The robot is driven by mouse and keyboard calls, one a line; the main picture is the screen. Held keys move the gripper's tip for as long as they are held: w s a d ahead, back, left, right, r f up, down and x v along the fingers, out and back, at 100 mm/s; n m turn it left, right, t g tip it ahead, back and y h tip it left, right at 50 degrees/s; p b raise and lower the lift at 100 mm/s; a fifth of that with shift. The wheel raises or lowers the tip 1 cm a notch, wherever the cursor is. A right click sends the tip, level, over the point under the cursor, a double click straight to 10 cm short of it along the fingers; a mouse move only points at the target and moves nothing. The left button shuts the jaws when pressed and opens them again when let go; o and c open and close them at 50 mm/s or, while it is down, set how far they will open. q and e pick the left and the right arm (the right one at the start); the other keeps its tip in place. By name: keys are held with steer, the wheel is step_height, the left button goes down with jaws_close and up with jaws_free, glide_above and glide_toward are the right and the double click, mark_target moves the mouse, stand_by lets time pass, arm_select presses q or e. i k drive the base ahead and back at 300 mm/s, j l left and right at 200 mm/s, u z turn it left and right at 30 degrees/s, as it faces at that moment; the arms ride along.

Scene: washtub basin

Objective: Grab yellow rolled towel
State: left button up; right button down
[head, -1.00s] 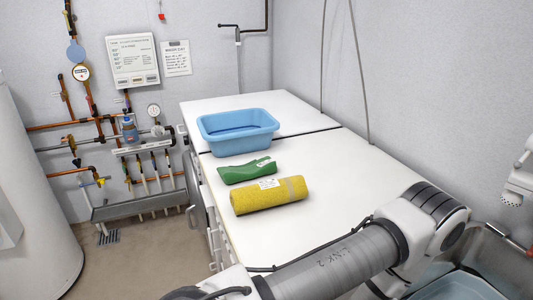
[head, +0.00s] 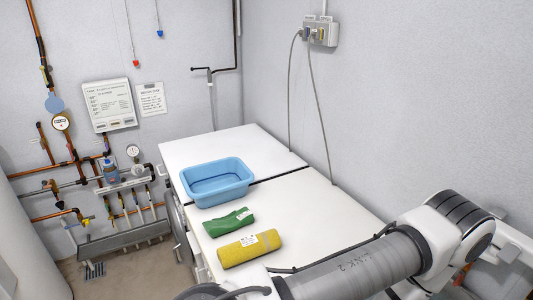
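The yellow rolled towel (head: 248,248) lies on the white counter top (head: 308,212) near its left front edge. It has a white label and a paler band near its right end. My arm crosses the lower right of the head view, with one link close in front of the towel. Neither of my grippers shows in the view. Nothing is touching the towel that I can see.
A green folded cloth (head: 229,222) lies just behind the towel. A blue plastic basin (head: 217,183) stands behind that. The white top right of them is bare up to the grey wall (head: 390,90). Pipes and a shelf (head: 125,236) are at left.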

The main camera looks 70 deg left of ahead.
mark_target(251, 247)
steer(key=k+l, duration=0.15)
steer(key=l+u, duration=0.2)
steer(key=u, duration=2.1)
steer(key=j, duration=0.1)
